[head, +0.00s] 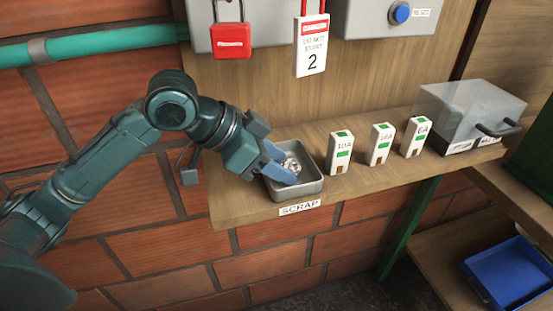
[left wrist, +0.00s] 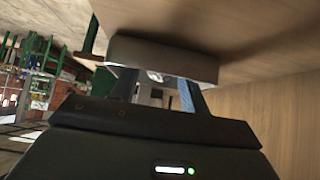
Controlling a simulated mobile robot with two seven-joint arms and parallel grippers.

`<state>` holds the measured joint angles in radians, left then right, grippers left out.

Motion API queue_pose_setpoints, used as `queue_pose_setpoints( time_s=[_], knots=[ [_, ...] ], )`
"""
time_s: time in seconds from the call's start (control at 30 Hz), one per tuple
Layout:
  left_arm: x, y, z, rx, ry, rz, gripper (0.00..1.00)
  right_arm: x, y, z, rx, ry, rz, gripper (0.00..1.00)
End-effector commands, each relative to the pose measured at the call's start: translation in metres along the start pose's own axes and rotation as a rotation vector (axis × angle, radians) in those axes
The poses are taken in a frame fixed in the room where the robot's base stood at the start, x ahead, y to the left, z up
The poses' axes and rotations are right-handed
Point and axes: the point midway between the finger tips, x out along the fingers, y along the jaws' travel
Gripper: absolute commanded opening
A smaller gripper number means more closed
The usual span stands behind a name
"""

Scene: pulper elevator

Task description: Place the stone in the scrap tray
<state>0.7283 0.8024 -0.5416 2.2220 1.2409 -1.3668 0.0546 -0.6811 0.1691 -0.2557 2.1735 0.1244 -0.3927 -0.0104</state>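The scrap tray (head: 312,187) is a small grey metal tray on the wooden shelf, above a SCRAP label. A pale, mottled lump that looks like the stone (head: 291,163) shows inside it, partly hidden by a finger. My left gripper (head: 285,172) reaches in from the left, its bluish fingers angled down into the tray. In the left wrist view the fingers (left wrist: 160,88) stand well apart. The tray wall (left wrist: 165,58) lies beyond them, and a small whitish patch between them may be the stone. My right gripper is in neither view.
Three white fuse blocks (head: 381,145) stand right of the tray, with a clear-lidded grey box (head: 468,115) beyond. A red padlock (head: 231,42) and a tag (head: 312,45) hang above. A blue bin (head: 508,272) sits lower right.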

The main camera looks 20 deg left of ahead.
Motion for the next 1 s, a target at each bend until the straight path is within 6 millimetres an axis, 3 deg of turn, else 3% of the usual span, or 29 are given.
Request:
queue_pose_setpoints(
  time_s=[0.1,0.37,0.47,0.8,1.0],
  knots=[
    [0.0,0.0,0.0,0.0,0.0,0.0,0.54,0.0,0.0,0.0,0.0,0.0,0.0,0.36],
    [-0.002,0.0,-0.002,0.0,0.001,-0.001,0.54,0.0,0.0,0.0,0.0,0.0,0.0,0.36],
    [-0.011,-0.001,-0.001,0.0,0.0,-0.004,0.54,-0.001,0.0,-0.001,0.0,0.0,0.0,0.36],
    [-0.08,-0.002,-0.001,-0.001,-0.001,-0.006,0.54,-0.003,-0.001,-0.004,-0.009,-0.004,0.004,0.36],
    [-0.11,-0.001,-0.001,-0.001,-0.002,-0.003,0.54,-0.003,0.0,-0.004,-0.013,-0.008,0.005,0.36]
  ],
)
